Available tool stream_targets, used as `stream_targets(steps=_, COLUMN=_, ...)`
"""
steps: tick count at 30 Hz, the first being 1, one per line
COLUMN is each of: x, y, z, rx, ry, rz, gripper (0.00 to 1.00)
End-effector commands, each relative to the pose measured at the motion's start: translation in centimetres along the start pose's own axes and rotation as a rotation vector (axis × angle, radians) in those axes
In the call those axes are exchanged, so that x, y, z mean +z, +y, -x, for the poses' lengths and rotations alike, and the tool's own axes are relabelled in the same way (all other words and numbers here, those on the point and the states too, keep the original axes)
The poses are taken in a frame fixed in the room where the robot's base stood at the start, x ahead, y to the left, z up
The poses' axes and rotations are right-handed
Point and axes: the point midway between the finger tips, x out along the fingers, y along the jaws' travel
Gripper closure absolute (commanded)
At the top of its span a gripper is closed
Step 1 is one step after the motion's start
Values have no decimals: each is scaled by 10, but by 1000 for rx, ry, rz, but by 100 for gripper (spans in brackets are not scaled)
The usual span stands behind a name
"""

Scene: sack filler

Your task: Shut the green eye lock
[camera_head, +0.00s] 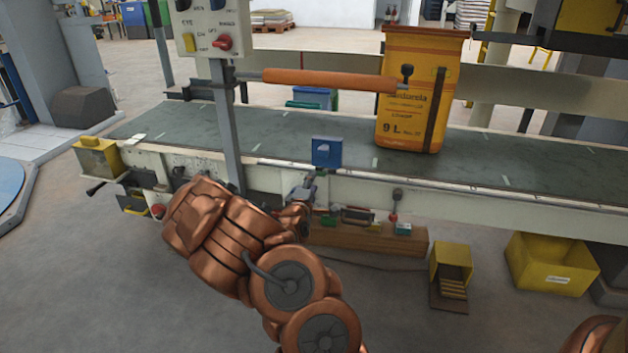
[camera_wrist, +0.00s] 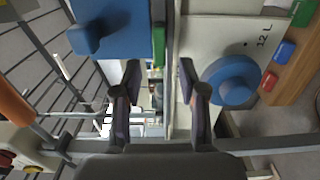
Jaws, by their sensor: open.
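A green strip (camera_wrist: 158,45) shows in the wrist view along the edge of a blue box with a blue knob (camera_wrist: 105,28); it may be the green eye lock, but I cannot tell for sure. The blue box stands on the conveyor's front edge in the head view (camera_head: 327,152). My gripper (camera_wrist: 160,88) is open and empty, its fingers apart, with the green strip ahead between and beyond them. In the head view my gripper (camera_head: 304,190) is at the conveyor's front side, just below the blue box, partly hidden by my arm. Whether the lock is open or shut is unclear.
A round blue knob (camera_wrist: 232,82) on a plate marked 12 L is close to the right finger. A yellow sack (camera_head: 412,95) stands on the conveyor (camera_head: 520,160). An orange roller (camera_head: 325,82) crosses above it. A yellow bin (camera_head: 550,268) sits on the floor.

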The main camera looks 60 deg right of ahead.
Motion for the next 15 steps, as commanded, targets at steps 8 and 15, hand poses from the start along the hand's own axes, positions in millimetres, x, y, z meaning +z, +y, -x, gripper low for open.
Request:
stream_targets(steps=8, x=-1, y=0, z=27, rx=1, ry=2, rz=0, gripper=58)
stream_targets(steps=15, x=0, y=0, z=36, rx=0, ry=0, rz=0, gripper=58)
